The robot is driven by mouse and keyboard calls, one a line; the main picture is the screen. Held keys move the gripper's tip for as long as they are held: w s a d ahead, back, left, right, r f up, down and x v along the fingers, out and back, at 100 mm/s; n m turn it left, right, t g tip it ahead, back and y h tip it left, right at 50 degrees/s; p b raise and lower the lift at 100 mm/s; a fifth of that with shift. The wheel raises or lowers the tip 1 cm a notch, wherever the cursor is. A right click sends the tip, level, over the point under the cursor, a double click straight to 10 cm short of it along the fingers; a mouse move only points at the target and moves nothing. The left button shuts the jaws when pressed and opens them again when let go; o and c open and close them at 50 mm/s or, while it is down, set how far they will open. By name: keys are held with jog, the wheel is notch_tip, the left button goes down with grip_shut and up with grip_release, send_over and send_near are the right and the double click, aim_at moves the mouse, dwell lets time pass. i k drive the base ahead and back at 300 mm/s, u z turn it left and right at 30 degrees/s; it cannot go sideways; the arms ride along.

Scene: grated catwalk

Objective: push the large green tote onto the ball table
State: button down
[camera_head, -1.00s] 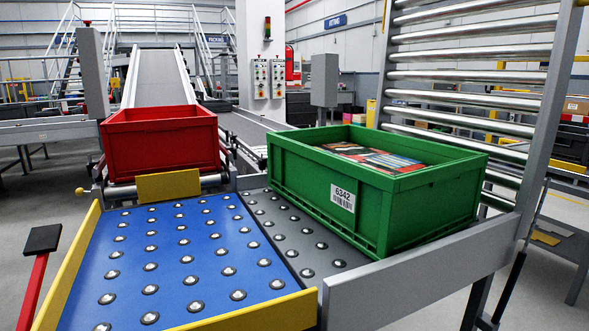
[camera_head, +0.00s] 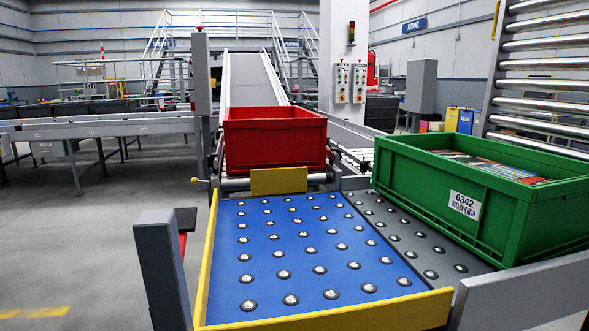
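The large green tote (camera_head: 420,195), labelled 6342 and holding flat colourful items that look like books or magazines, sits at the right. It stands on a grey strip with steel balls (camera_head: 408,232), beside the blue ball table (camera_head: 290,250). The blue surface is bare, with rows of steel balls and yellow edges at the left and front. The tote's right end runs close to the picture's right edge. My gripper is not in view.
A red tote (camera_head: 275,142) stands behind the blue table, with a yellow plate (camera_head: 279,181) between them. A grey post (camera_head: 163,270) rises at the front left. An upright roller rack (camera_head: 545,75) stands behind the green tote. Open floor (camera_head: 80,230) lies at the left.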

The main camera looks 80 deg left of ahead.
aim_at(510, 206)
jog(key=u, duration=1.95)
